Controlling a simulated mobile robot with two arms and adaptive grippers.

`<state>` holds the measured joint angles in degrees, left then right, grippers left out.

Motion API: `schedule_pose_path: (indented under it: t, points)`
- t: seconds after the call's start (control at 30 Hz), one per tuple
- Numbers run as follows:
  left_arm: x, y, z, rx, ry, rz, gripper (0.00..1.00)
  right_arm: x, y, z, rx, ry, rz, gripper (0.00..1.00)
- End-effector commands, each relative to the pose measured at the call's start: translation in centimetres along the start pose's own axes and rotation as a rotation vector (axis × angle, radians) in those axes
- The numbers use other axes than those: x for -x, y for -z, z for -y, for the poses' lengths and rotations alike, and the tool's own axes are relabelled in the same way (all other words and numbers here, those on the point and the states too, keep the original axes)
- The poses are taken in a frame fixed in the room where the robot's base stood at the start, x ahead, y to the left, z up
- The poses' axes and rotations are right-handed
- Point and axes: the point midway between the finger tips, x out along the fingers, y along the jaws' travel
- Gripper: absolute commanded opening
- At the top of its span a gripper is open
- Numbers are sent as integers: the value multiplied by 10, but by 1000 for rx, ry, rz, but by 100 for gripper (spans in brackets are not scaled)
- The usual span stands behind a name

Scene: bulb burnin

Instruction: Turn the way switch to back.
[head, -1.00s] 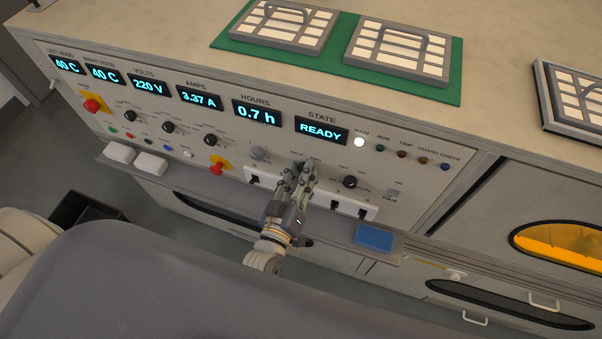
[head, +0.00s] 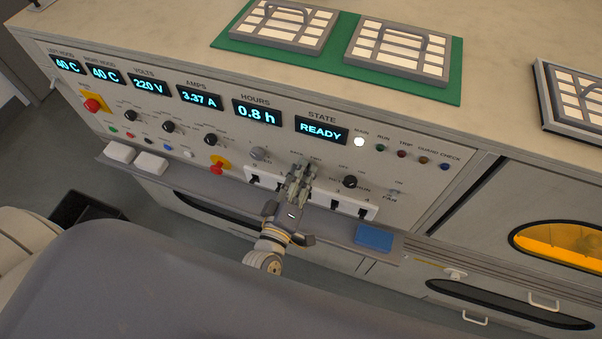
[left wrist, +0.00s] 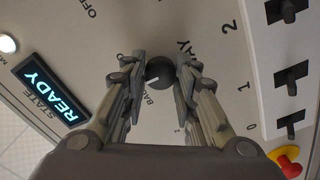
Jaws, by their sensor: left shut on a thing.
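The way switch is a dark round knob (left wrist: 160,71) on the grey panel, in the left wrist view between my fingertips. Lettering reading "BA…" and "…AY" shows beside it, partly covered by the fingers. A pale mark on the knob points to the lower left, but its exact setting is hard to tell. My left gripper (left wrist: 161,76) is shut on the knob, one finger on each side. In the head view my left gripper (head: 303,170) reaches the panel below the STATE display and hides the knob. My right gripper is not in view.
The STATE display (head: 321,130) reads READY. A black knob (head: 350,182) is close on the right and a grey knob (head: 258,153) on the left. A white strip with black switches (head: 337,205) runs just below. A blue block (head: 374,237) lies on the ledge.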

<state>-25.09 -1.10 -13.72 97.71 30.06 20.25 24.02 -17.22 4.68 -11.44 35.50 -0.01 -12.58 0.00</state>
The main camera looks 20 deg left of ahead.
Motion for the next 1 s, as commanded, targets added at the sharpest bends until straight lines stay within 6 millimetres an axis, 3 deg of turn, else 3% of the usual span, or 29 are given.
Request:
schedule_pose_path:
  t: [0.5, 1.0]
  points:
    - [0, 0, 1, 414, -1, -1, 4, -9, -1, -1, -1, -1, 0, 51]
    - [0, 0, 0, 550, -1, -1, 4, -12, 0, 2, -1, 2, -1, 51]
